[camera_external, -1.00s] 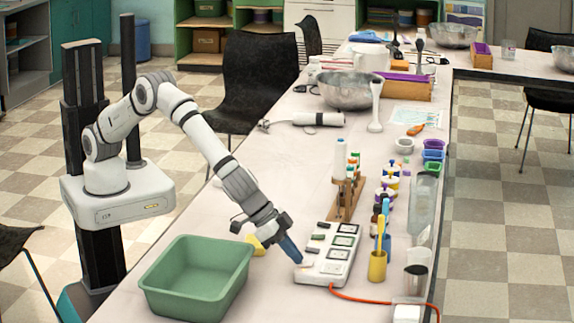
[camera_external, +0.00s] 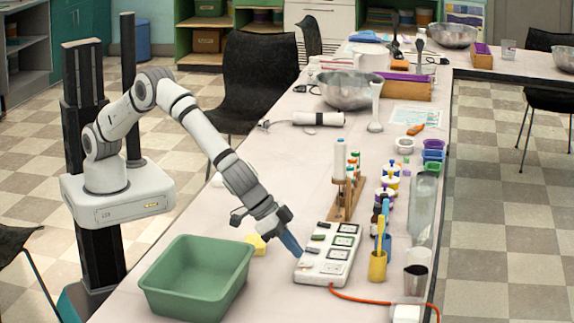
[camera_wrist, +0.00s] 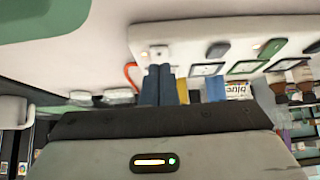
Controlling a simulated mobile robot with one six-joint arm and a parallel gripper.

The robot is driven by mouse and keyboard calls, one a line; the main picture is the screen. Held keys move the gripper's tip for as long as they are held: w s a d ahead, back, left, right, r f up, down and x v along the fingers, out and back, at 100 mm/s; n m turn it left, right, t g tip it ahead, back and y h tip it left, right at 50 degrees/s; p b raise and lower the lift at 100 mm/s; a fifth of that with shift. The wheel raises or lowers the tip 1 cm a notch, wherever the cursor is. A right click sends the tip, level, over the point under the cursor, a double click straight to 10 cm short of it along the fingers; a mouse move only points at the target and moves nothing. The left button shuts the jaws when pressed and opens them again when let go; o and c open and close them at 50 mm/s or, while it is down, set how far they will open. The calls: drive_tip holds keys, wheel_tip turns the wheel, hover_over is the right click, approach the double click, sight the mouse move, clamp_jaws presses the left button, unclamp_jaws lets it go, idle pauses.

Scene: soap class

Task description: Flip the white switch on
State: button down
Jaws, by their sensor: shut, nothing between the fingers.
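A white power strip (camera_external: 335,270) lies on the table, with a row of rocker switches along its left side and framed sockets beside them. The white switch (camera_external: 305,264) is at the near end; in the wrist view it is a small pale rocker (camera_wrist: 158,51) at the strip's left end. Its on or off position is too small to tell. My gripper (camera_external: 300,254) points down at the strip's near left side, with blue fingers closed together and empty. In the wrist view the fingertips (camera_wrist: 160,68) are close to the white switch; I cannot tell whether they touch it.
A green tub (camera_external: 165,290) stands left of the strip, with a yellow sponge (camera_external: 257,243) behind it. A yellow cup (camera_external: 377,266) with brushes stands close to the strip's right. An orange cord (camera_external: 360,300) leaves its near end. A wooden rack (camera_external: 345,203) stands behind.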

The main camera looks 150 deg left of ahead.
drive_tip(key=v, duration=1.3)
drive_tip(key=shift+s+b, duration=0.15)
drive_tip(key=shift+b, duration=0.25)
drive_tip(key=shift+d+f, duration=0.1)
drive_tip(key=s+d+r+m+h+p, duration=0.1)
drive_tip(key=s+d+r, duration=0.2)
drive_tip(key=s, duration=0.3)
drive_tip(key=s+d+r+m+g+p, duration=0.1)
drive_tip(key=s+d+r+m+p, duration=0.2)
drive_tip(key=s, duration=0.4)
drive_tip(key=s+d+r+h, duration=0.1)
drive_tip(key=s+d+r, duration=0.3)
drive_tip(key=s, duration=0.2)
drive_tip(key=s+d+m+g+h+p, duration=0.1)
drive_tip(key=s+d, duration=0.3)
drive_tip(key=s, duration=0.8)
drive_tip(key=s+d+m+h+p, duration=0.2)
drive_tip(key=s+d+m, duration=0.2)
drive_tip(key=s, duration=0.8)
drive_tip(key=shift+s+d+g, duration=0.3)
drive_tip(key=shift+d+g, duration=0.05)
drive_tip(key=shift+g, duration=0.05)
